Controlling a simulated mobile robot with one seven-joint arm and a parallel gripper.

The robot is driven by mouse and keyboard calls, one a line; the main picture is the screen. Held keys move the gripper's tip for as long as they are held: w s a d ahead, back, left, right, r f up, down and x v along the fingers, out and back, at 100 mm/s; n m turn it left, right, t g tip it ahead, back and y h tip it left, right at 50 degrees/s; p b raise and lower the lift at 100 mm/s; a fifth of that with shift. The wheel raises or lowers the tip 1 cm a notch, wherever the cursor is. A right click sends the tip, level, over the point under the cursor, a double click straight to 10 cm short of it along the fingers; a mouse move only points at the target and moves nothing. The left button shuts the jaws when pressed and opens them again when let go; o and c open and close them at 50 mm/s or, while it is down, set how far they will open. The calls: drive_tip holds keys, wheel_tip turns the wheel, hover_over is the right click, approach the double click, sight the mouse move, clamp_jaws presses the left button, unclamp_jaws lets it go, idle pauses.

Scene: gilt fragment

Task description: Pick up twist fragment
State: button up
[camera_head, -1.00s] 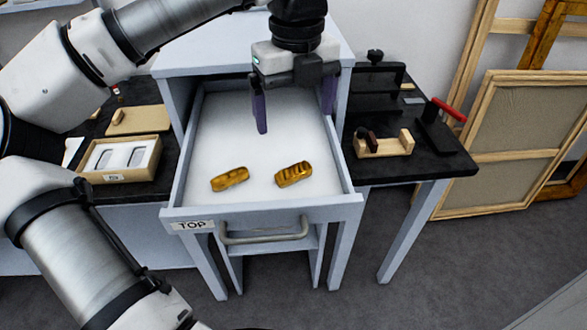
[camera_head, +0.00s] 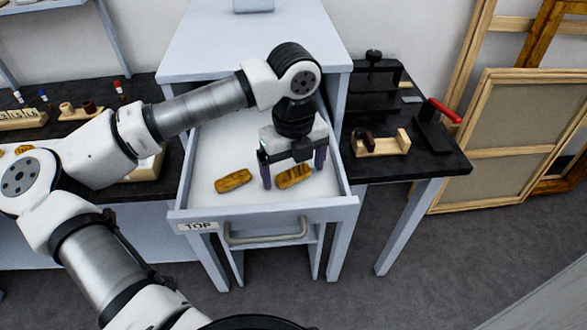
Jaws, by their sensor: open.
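Two gilt fragments lie apart on the white floor of the open drawer (camera_head: 205,160) labelled TOP. The left gilt fragment (camera_head: 233,181) is fully in view and has a fairly smooth-looking surface. The right gilt fragment (camera_head: 294,176) shows slanting ridges, like a twist, though the detail is small. My gripper (camera_head: 293,177) is open and points down over the right fragment. One purple finger is at that fragment's left end and the other near its right end. I cannot tell whether either finger touches it. Its upper edge is partly hidden by my gripper.
The drawer's front wall (camera_head: 265,208) and side walls stand close around the fragments. A black side table (camera_head: 440,165) at right holds a wooden holder (camera_head: 382,145) and a red-handled tool (camera_head: 445,111). Framed panels (camera_head: 505,140) lean at far right.

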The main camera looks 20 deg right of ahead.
drive_tip(key=shift+f, duration=0.1)
drive_tip(key=shift+c, duration=0.4)
drive_tip(key=c, duration=1)
